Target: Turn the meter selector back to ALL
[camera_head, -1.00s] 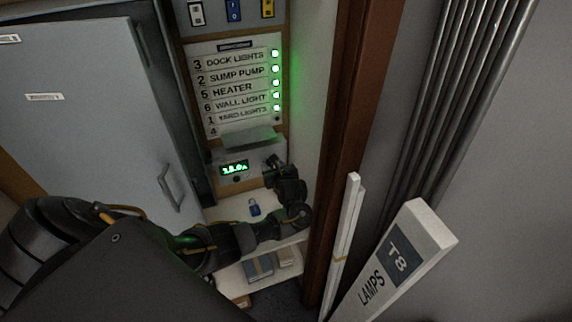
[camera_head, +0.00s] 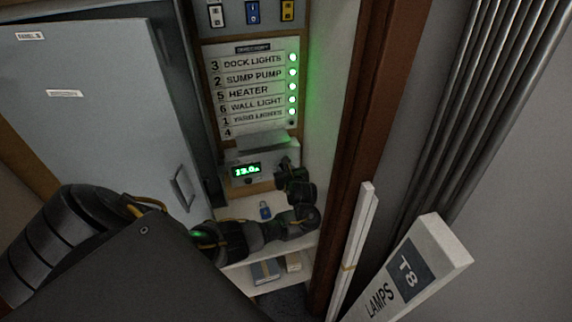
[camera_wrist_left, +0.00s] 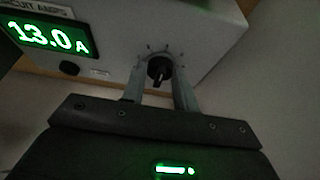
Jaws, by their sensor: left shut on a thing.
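The meter is a pale box with a green display (camera_head: 245,170) that reads 13.0 A; the display also shows in the left wrist view (camera_wrist_left: 47,36). The selector is a dark round knob (camera_wrist_left: 160,70) with a pointer, ringed by small marks on the meter face. My left gripper (camera_wrist_left: 160,82) has one finger on each side of the knob and is shut on it. In the head view the left gripper (camera_head: 283,168) is at the right end of the meter and hides the selector. The mark labels are too small to read. My right gripper is not in view.
Above the meter is a circuit list (camera_head: 253,92) with several green lamps. A grey cabinet door (camera_head: 100,100) stands at left. A small blue padlock (camera_head: 265,211) is on the shelf below. A lamp carton (camera_head: 425,270) and brown door frame (camera_head: 355,130) are at right.

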